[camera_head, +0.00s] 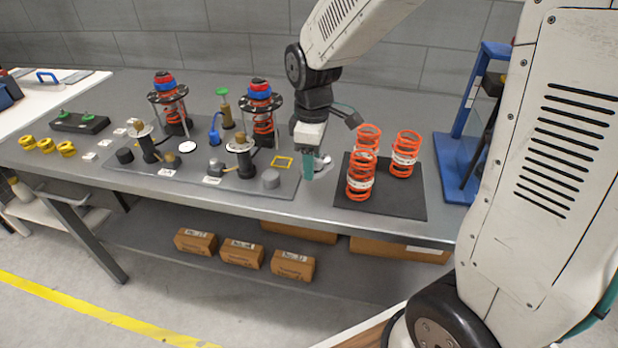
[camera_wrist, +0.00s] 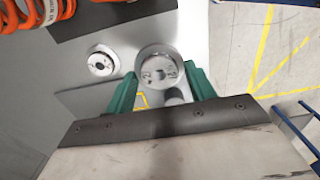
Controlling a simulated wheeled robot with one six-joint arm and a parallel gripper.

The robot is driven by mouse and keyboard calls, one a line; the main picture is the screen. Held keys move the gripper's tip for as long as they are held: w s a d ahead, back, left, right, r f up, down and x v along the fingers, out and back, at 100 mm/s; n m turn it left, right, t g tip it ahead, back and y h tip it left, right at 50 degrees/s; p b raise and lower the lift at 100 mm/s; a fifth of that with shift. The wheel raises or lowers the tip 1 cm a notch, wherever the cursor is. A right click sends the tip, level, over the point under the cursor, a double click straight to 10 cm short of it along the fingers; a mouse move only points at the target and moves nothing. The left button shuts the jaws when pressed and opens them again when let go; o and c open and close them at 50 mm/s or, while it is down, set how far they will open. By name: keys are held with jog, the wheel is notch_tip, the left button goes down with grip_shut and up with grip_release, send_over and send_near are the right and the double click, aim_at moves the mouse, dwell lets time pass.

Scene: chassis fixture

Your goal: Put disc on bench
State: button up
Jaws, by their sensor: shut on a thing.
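My gripper (camera_head: 308,168) hangs over the grey bench (camera_head: 335,213), between the fixture plate and the black mat. In the wrist view its two green fingers (camera_wrist: 161,82) are shut on a grey metal disc (camera_wrist: 160,64), which sits between the fingertips with its marked flat face toward the camera. A second round metal part (camera_wrist: 102,62) lies on the bench to the left of the held disc. In the head view a grey round shape (camera_head: 322,160) shows beside the fingers; I cannot tell which of the two it is. The gap between the held disc and the bench is unclear.
Orange springs (camera_head: 361,178) stand on the black mat (camera_head: 385,205) to the right. The fixture plate (camera_head: 215,190) with a yellow square outline (camera_head: 282,162) and two strut assemblies (camera_head: 262,110) is to the left. A blue stand (camera_head: 455,165) is at far right. Bare bench lies below the gripper.

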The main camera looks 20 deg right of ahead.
aim_at(312, 191)
jog(key=shift+f, duration=3.15)
jog(key=o, duration=1)
jog(key=shift+f, duration=0.15)
jog(key=shift+o, duration=0.2)
